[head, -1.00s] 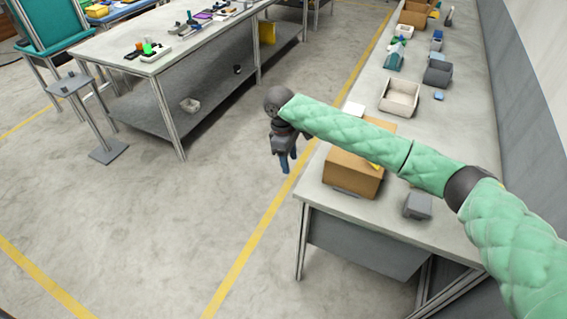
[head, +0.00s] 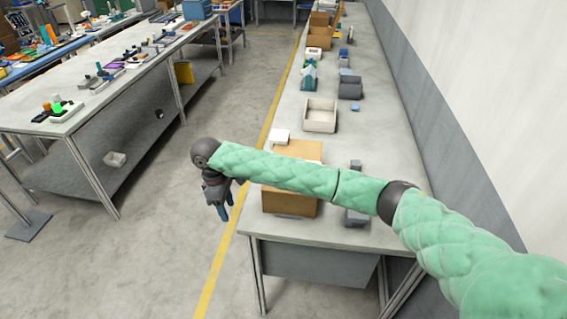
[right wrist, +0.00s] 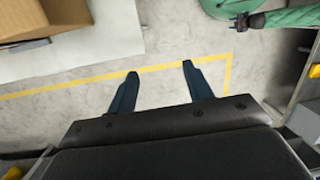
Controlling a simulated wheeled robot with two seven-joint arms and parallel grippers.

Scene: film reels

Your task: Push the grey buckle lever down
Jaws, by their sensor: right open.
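A small grey device (head: 356,214) stands on the right-hand table near its front end, partly hidden behind my right arm. I cannot make out a buckle lever on it. My right gripper (head: 224,211) hangs in the air left of this table, over the floor, pointing down, well apart from the device. In the right wrist view its two dark blue fingers (right wrist: 160,70) are spread with nothing between them. What seems to be my left gripper (right wrist: 243,22) shows small and dark beside a green sleeve at the top right there; its fingers are unclear.
A cardboard box (head: 290,203) stands on the right-hand table (head: 385,165) between my right gripper and the grey device. A pale bin (head: 320,116) and several objects lie farther back. A long table (head: 50,145) stands left across a clear floor aisle.

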